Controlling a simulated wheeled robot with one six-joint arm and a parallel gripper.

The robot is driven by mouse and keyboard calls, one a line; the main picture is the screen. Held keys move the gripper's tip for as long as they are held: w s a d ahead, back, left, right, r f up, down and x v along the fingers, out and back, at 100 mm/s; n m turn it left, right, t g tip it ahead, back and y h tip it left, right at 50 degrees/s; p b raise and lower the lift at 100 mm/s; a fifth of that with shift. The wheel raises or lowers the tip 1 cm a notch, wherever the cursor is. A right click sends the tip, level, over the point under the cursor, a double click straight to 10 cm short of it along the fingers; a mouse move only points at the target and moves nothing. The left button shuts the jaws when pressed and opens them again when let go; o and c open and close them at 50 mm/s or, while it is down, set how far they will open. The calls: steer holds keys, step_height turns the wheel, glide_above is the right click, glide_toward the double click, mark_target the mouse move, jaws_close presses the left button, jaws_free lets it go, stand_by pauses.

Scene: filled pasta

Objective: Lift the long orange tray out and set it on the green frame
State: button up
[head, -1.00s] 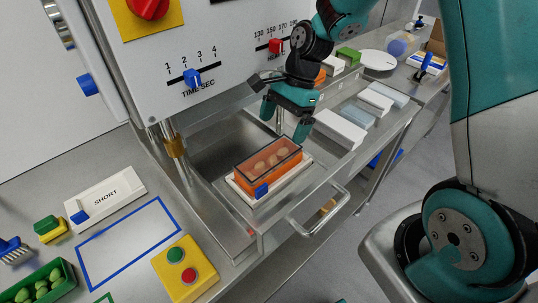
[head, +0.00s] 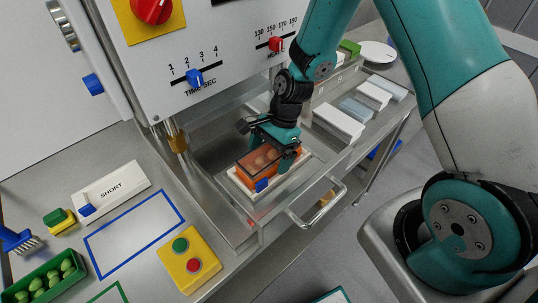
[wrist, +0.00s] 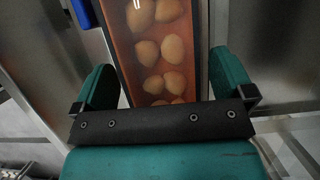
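The long orange tray (head: 247,177) sits in a white holder (head: 233,179) in the metal drawer, with round filled pasta under its clear top. In the wrist view the tray (wrist: 122,50) runs away between my fingers. A blue block (head: 262,185) is at its near end. My gripper (head: 270,148) is low over the tray's far part. Its fingers (wrist: 162,62) stand apart, one along each long side; whether they touch the tray I cannot tell. A green frame outline (head: 118,287) shows partly at the bottom left of the head view, cut off by the picture edge.
A blue outline (head: 134,234) lies empty on the counter. Near it are a yellow button box (head: 189,264), a SHORT slider block (head: 113,190), a green crate (head: 40,283) and a brush (head: 18,240). The press panel (head: 205,60) overhangs the drawer. White and grey blocks (head: 338,121) stand behind.

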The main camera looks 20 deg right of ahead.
steer(key=c, duration=0.9)
steer(key=shift+r, duration=0.1)
